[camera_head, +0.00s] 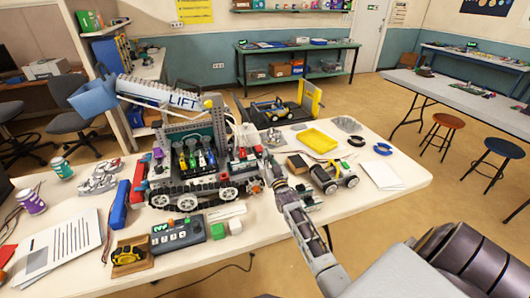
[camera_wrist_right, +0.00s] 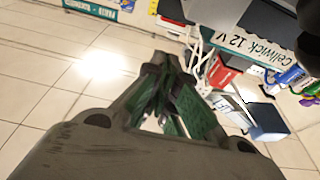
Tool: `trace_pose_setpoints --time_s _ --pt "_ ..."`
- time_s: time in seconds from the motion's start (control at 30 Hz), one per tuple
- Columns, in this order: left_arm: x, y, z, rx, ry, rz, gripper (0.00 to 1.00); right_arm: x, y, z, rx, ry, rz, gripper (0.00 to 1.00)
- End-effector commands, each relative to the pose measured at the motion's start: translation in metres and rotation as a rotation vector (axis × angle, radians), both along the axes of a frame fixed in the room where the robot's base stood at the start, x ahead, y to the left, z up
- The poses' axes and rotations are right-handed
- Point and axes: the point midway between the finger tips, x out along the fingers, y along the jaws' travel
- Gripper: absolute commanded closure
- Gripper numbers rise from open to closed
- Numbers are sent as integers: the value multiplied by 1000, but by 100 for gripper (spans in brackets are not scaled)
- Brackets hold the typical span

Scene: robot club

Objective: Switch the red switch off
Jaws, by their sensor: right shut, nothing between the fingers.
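A tracked model robot (camera_head: 190,190) with a grey frame and a white arm marked LIFT stands on the white table. Small red parts (camera_head: 243,153) sit on the right end of its deck. A red block (camera_wrist_right: 222,73) shows near the fingers in the right wrist view. I cannot tell for sure which part is the red switch or which way it is set. My right gripper (camera_head: 268,170) is just right of the model robot, its fingers shut and empty. In the right wrist view the closed fingertips (camera_wrist_right: 170,62) are left of the red block. My left gripper is out of view.
A battery label reading Cellwick 12 V (camera_wrist_right: 258,45) is near the red block. A small wheeled car (camera_head: 333,177) and a yellow tray (camera_head: 317,140) stand right of my gripper. A grey control box (camera_head: 178,236) lies at the front. White papers (camera_head: 383,174) lie at the right.

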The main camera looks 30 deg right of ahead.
Motion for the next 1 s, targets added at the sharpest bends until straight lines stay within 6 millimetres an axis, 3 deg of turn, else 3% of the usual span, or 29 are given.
trace_pose_setpoints --time_s 0.33,0.8,1.0 --pt "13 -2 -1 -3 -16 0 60 -22 5 -12 1 -1 0 100" --pt "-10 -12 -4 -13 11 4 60 -25 6 -13 0 -1 0 100" --pt "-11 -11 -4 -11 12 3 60 -25 6 -13 0 -1 0 100"
